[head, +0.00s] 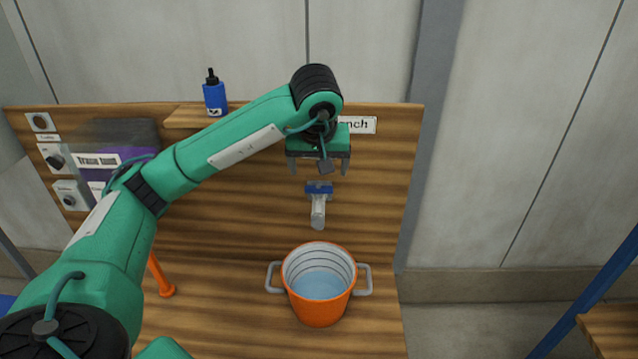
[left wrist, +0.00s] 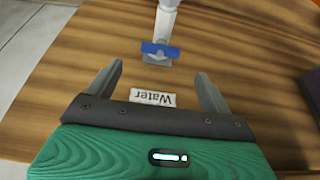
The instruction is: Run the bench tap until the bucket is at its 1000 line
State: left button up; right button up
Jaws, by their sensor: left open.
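The bench tap (head: 319,208) has a blue handle and a pale spout and is mounted on the wooden back panel. Its blue handle (left wrist: 160,50) also shows in the left wrist view, beyond my fingertips. The orange bucket (head: 319,309) with grey side handles stands upright on the bench below the spout. It holds bluish water, with several ring lines on the inner wall above the surface; their numbers are too small to read. No stream is visible between spout and bucket. My left gripper (head: 319,170) is open and empty, just above the tap handle. My right gripper is not in view.
A blue bottle (head: 215,95) stands on a small shelf (head: 190,118) at the upper left. A grey and purple box (head: 110,150) and several knobs are on the panel's left. A "Water" label (left wrist: 153,97) lies between my fingers in the wrist view.

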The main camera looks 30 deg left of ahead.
aim_at(319, 187)
pick_arm(q)
jog(key=p+x, duration=0.1)
jog(key=x, duration=0.4)
jog(key=shift+w+a+f+p, duration=0.1)
jog(key=shift+w+f+p, duration=0.05)
jog(key=shift+f+p, duration=0.25)
jog(key=shift+x, duration=0.8)
jog(key=c, duration=1)
